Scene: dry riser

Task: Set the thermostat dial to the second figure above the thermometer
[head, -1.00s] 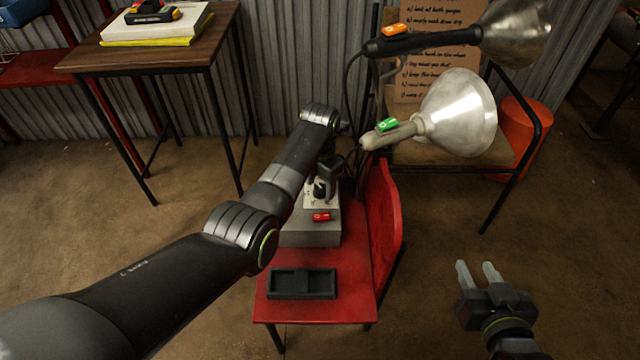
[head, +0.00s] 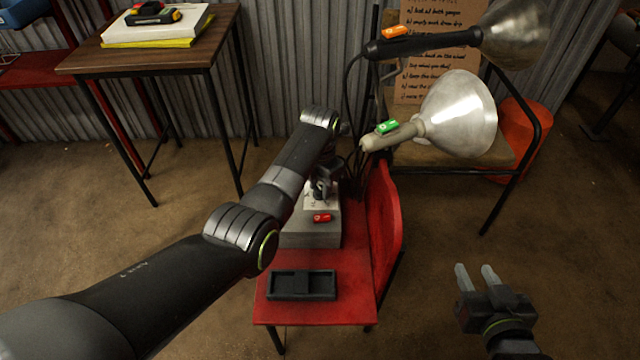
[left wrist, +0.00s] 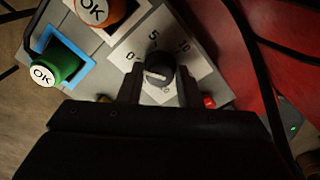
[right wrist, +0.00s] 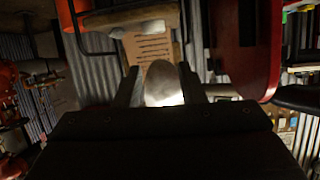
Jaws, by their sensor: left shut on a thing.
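The thermostat dial (left wrist: 160,69) is a black round knob with a white pointer line on a pale plate (left wrist: 195,67). The figures 0, 5 and 10 are legible around it, and another near the bottom is unclear. In the left wrist view the pointer line lies roughly sideways, its left end below the 0. My left gripper (left wrist: 160,85) is shut on the dial, one finger on each side. In the head view my left gripper (head: 322,188) is above the grey box (head: 310,232). My right gripper (head: 475,268) is open and empty over the floor. I cannot make out a thermometer.
The box stands on a red chair (head: 340,305) with a black tray (head: 301,285) in front. A green button (left wrist: 66,68) and an orange button (left wrist: 103,10) are near the dial. Floor around my right gripper is clear.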

